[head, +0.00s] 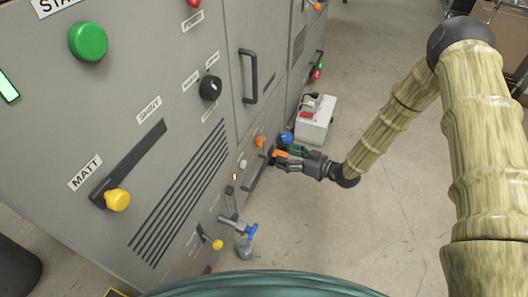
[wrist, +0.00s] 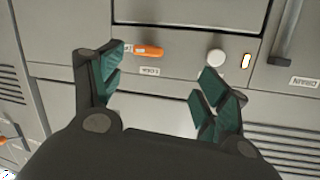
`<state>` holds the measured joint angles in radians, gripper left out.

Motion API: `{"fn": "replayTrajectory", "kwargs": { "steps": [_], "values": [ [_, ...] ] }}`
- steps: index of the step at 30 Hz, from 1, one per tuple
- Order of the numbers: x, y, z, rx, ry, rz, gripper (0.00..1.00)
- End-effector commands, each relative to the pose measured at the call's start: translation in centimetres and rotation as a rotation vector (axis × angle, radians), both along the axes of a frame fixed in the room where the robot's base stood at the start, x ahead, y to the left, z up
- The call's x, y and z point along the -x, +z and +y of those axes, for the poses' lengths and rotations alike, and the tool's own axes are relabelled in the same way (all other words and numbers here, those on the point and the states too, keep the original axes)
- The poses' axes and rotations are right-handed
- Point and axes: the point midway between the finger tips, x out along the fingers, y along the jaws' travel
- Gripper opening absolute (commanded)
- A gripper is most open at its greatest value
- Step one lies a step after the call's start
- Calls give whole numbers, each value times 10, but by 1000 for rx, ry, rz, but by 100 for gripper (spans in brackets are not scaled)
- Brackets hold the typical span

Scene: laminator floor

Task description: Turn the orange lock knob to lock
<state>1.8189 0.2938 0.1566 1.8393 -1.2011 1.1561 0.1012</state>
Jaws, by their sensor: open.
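The orange lock knob (wrist: 148,51) is on the grey panel in the wrist view. It is elongated and lies roughly sideways, with a small label beside it that seems to read LOCK. In the head view the knob (head: 260,141) shows on the cabinet's lower front. My gripper (wrist: 160,76) is open and empty, its teal fingers spread toward the panel. The knob appears between the fingertips, closer to the left finger; I see no contact. In the head view my gripper (head: 282,154) is just right of the knob.
A round white knob (wrist: 216,57) and a lit indicator (wrist: 246,61) sit beside the lock knob. A dark handle (wrist: 289,35) is at the right. A white box (head: 316,119) stands on the floor beyond my gripper. Open floor (head: 385,225) lies to the right.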

Motion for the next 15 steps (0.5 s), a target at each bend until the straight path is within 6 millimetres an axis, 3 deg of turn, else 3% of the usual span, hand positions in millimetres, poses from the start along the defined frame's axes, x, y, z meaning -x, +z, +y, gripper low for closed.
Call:
{"fn": "replayTrajectory", "kwargs": {
  "steps": [1, 9, 15],
  "values": [
    [-9, -13, -1, -13, 23, -40, 75],
    [-38, -18, -7, -72, 148, -212, 75],
    [-46, -17, -11, -88, 200, -273, 75]
  ]
}}
